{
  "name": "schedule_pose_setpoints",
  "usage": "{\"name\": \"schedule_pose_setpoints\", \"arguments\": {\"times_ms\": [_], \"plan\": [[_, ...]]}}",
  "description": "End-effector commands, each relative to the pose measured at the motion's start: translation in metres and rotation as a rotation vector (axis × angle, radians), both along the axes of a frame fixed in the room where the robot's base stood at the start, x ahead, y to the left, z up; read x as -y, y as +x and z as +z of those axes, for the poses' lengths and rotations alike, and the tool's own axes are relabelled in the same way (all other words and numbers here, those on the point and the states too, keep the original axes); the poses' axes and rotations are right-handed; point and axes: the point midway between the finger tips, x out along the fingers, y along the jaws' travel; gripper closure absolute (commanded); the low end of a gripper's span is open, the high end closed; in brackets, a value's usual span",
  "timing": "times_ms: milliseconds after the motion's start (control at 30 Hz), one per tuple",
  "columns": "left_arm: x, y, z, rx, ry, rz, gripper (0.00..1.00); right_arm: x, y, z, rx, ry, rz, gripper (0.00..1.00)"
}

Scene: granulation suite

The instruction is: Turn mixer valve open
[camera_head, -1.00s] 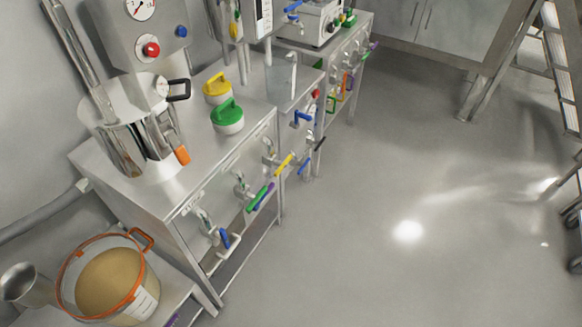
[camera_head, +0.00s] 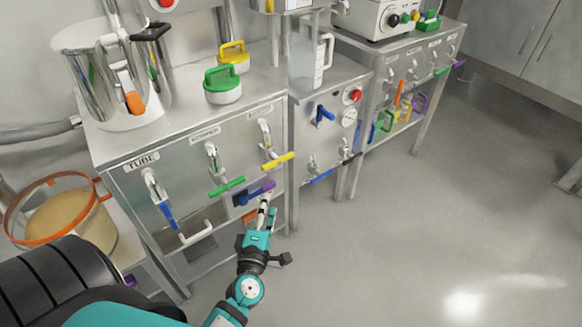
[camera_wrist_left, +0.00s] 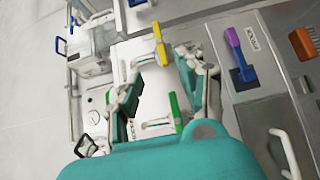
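The front of the steel bench carries a row of valves: one with a blue handle (camera_head: 167,214) under a label reading TUBE, one with a green handle (camera_head: 227,187), one with a yellow handle (camera_head: 278,162). The other labels are too small to read, so I cannot tell which is the mixer valve. My left gripper (camera_head: 264,215) is in front of the bench, below the green and yellow handles. In the left wrist view its fingers (camera_wrist_left: 158,88) are apart, with the green handle (camera_wrist_left: 175,112) and yellow handle (camera_wrist_left: 162,45) beyond them. It holds nothing. My right gripper is out of view.
A white curved handle (camera_head: 195,232) juts out lower left. A tub with an orange rim (camera_head: 45,238) stands at left. More valves line the benches to the right. The floor (camera_head: 400,245) at right is clear.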

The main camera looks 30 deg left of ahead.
Motion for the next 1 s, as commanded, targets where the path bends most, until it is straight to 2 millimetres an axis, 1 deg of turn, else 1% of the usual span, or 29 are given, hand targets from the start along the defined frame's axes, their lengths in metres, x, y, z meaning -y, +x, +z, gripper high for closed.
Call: {"name": "schedule_pose_setpoints", "arguments": {"times_ms": [67, 367, 500, 600, 667, 700, 800, 1000], "plan": [[-0.005, 0.014, 0.003, 0.004, 0.002, 0.001, 0.6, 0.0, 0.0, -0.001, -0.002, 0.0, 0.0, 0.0], [-0.03, 0.075, 0.002, 0.003, 0.001, -0.001, 0.6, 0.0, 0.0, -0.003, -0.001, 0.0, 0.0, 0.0], [-0.041, 0.102, 0.002, 0.002, 0.002, -0.002, 0.6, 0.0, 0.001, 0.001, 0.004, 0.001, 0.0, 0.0], [-0.048, 0.12, 0.0, -0.001, 0.004, -0.002, 0.6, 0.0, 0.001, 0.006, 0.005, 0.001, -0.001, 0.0], [-0.052, 0.128, 0.0, 0.0, 0.003, -0.002, 0.6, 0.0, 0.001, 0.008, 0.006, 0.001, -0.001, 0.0], [-0.054, 0.134, 0.0, 0.0, 0.002, -0.003, 0.6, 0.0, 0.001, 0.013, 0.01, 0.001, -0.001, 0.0], [-0.058, 0.143, 0.0, -0.001, 0.004, -0.003, 0.6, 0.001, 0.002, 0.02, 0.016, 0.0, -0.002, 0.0], [-0.061, 0.15, 0.0, -0.003, 0.004, -0.003, 0.6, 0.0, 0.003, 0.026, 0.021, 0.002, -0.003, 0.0]]}}
